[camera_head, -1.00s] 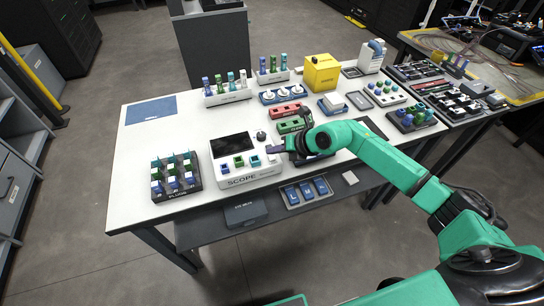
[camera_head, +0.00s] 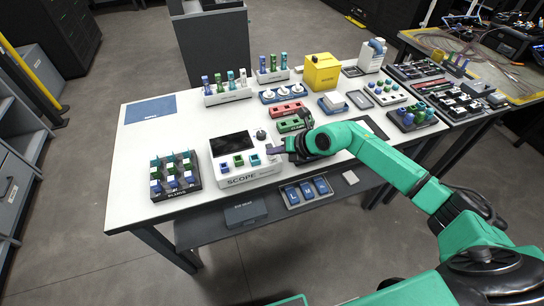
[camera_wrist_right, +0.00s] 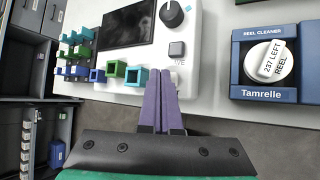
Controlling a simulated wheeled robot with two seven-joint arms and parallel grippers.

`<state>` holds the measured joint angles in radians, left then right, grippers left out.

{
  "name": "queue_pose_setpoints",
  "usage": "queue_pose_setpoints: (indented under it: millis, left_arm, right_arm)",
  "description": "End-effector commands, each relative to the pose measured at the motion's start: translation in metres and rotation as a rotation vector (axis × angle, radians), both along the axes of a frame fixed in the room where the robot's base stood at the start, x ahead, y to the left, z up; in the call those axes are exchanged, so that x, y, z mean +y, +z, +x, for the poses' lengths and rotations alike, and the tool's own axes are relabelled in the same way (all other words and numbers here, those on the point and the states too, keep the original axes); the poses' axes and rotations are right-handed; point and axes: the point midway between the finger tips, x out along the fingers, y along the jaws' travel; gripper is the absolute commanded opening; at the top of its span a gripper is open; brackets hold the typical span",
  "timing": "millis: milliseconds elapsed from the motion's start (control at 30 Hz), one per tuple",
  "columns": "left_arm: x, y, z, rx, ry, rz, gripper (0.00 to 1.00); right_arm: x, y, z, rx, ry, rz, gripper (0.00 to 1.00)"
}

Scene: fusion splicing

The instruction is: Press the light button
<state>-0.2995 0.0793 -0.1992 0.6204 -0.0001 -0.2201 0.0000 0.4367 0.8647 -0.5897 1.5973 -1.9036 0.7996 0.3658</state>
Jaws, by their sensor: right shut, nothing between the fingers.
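The white scope unit (camera_head: 232,178) stands at the front of the table with a dark screen (camera_head: 230,145), a round knob (camera_head: 261,134) and a row of coloured ports. In the right wrist view, a square grey button (camera_wrist_right: 177,49) sits below the knob (camera_wrist_right: 172,14), its label partly hidden. I cannot read a "light" label on any button. My right gripper (camera_head: 274,149) is shut and empty, at the scope's right side. Its purple fingertips (camera_wrist_right: 160,74) appear just below the grey button, beside the teal port (camera_wrist_right: 135,77); I cannot tell whether they touch the scope. My left gripper is out of view.
A blue reel cleaner (camera_wrist_right: 264,63) lies right of the scope in the wrist view. A plug rack (camera_head: 175,178) stands left of the scope. A yellow box (camera_head: 322,73) and connector stands are at the back. The table's left part around the blue mat (camera_head: 151,110) is mostly clear.

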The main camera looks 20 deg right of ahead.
Motion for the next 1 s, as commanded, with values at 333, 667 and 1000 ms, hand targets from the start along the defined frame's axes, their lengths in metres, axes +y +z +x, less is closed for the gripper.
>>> queue_pose_setpoints:
  millis: [333,667,1000]
  left_arm:
    - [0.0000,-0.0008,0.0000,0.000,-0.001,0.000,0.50]
    - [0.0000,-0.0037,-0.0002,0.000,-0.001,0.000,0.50]
    - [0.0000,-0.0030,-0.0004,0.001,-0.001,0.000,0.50]
  right_arm:
    - [0.0001,-0.0011,0.0001,0.000,0.000,0.000,0.00]
    - [0.0001,-0.0053,0.0000,0.000,0.000,0.000,0.00]
    - [0.0001,-0.0051,-0.0001,0.000,0.000,0.000,0.00]
